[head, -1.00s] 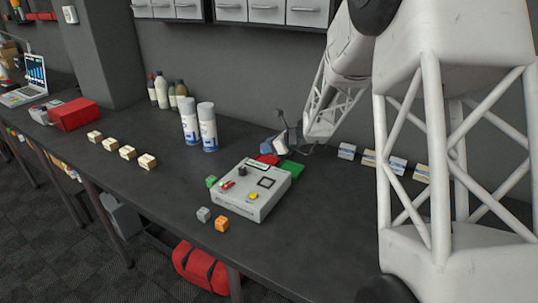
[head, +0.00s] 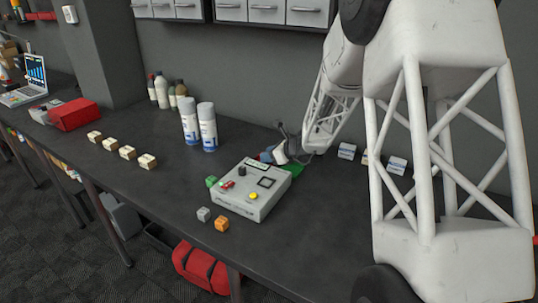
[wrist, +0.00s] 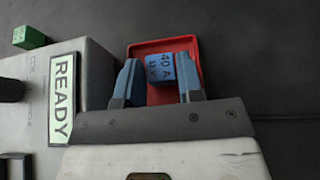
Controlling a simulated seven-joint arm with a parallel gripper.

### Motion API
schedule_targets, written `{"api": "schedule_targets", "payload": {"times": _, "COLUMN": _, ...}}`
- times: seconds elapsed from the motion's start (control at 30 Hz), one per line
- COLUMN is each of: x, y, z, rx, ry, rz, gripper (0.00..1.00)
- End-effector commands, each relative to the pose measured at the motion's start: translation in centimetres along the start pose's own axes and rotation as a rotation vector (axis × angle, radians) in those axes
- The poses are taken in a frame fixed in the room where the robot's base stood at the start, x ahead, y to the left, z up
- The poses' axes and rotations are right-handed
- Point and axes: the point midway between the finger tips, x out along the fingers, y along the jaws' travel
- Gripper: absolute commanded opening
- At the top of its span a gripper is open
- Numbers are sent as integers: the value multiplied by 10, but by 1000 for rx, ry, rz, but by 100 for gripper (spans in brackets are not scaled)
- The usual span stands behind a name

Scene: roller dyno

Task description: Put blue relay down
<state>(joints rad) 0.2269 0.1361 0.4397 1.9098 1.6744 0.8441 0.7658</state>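The blue relay (wrist: 160,69) is a small cube with dark lettering on its face, and shows between my fingertips in the wrist view. My gripper (wrist: 161,78) has a finger against either side of it and appears shut on it. Behind the relay is the red tray (wrist: 165,44); its rim surrounds the relay and fingertips. I cannot tell whether the relay touches the tray floor. In the head view my gripper (head: 270,157) is low behind the grey tester box (head: 250,203), and it hides most of the tray.
The tester box with its READY display (wrist: 62,98) stands close beside the tray. A green block (wrist: 29,37) lies past the box. A green tray (head: 295,169) is right of my gripper. Spray cans (head: 208,128) stand to the left. Grey (head: 204,214) and orange (head: 222,223) cubes lie in front.

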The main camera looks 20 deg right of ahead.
Motion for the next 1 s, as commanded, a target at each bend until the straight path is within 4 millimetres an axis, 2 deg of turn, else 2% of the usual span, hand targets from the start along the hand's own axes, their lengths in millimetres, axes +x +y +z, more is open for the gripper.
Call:
{"api": "schedule_targets", "payload": {"times": 0.03, "x": 0, "y": 0, "z": 0, "rx": 0, "ry": 0, "rz": 0, "gripper": 43}}
{"api": "schedule_targets", "payload": {"times": 0.1, "x": 0, "y": 0, "z": 0, "rx": 0, "ry": 0, "rz": 0, "gripper": 53}}
{"api": "schedule_targets", "payload": {"times": 0.13, "x": 0, "y": 0, "z": 0, "rx": 0, "ry": 0, "rz": 0, "gripper": 54}}
{"api": "schedule_targets", "payload": {"times": 0.57, "x": -4, "y": 0, "z": 2, "rx": -1, "ry": 0, "rz": 0, "gripper": 54}}
{"api": "schedule_targets", "payload": {"times": 0.77, "x": -20, "y": 0, "z": 3, "rx": -1, "ry": -1, "rz": -1, "gripper": 54}}
{"api": "schedule_targets", "payload": {"times": 1.0, "x": -55, "y": -1, "z": 2, "rx": -1, "ry": 0, "rz": -3, "gripper": 54}}
